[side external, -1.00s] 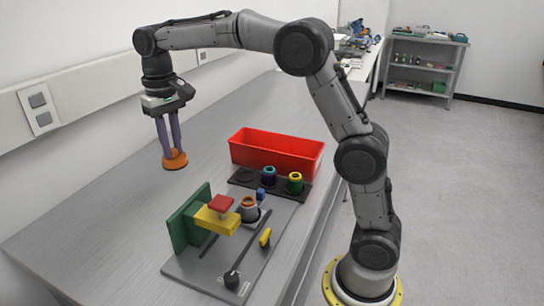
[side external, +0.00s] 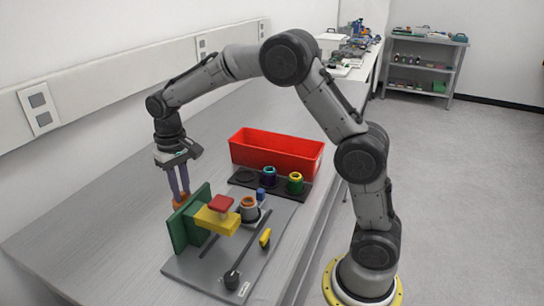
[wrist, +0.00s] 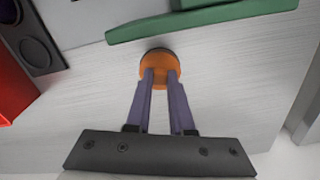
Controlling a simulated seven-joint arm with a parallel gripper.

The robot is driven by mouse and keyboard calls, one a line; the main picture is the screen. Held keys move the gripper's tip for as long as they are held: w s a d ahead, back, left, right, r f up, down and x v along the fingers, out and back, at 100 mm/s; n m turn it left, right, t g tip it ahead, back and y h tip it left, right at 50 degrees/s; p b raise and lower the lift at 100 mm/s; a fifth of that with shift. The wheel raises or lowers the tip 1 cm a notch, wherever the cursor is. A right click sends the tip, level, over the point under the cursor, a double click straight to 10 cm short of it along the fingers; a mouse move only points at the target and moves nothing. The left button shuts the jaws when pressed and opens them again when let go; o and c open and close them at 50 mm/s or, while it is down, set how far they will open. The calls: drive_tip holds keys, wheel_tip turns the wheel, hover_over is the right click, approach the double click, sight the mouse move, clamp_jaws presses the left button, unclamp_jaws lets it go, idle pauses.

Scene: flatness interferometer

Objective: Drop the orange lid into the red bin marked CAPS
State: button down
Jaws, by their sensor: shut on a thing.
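The orange lid (wrist: 158,67) is held between the two purple fingers of my gripper (wrist: 160,80), which is shut on it. In the side external view my gripper (side external: 179,194) is low behind the green upright plate, and the lid (side external: 181,202) is partly hidden by that plate. I cannot tell how far the lid is above the table. The red bin (side external: 277,151) stands farther back to the right of the gripper, and its edge shows at the left of the wrist view (wrist: 12,85). No CAPS marking is visible.
The green plate (side external: 188,226) stands on a grey base (side external: 208,270) with a yellow block (side external: 217,221) and a red block (side external: 221,202). A black tray (side external: 243,178) with several ring-shaped parts lies between base and bin. The table left of the gripper is clear.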

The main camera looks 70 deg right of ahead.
drive_tip(key=shift+s+r+n, duration=0.1)
drive_tip(key=shift+s+n, duration=0.1)
drive_tip(key=shift+n, duration=0.3)
drive_tip(key=shift+r+n, duration=0.25)
drive_tip(key=shift+n, duration=0.25)
drive_tip(key=s+d+r, duration=0.2)
drive_tip(key=d+r, duration=0.1)
drive_tip(key=d, duration=0.6)
drive_tip(key=s+d+r, duration=0.2)
drive_tip(key=d+r, duration=0.1)
drive_tip(key=d, duration=0.7)
drive_tip(key=s+d+r, duration=0.2)
drive_tip(key=d, duration=0.7)
drive_tip(key=s+d+m, duration=0.2)
drive_tip(key=s+d, duration=0.3)
drive_tip(key=d, duration=0.2)
drive_tip(key=shift+a+f, duration=0.15)
drive_tip(key=shift+f, duration=1.2)
drive_tip(key=shift+a+f, duration=0.1)
drive_tip(key=shift+f, duration=1.25)
drive_tip(key=c, duration=0.7)
unclamp_jaws()
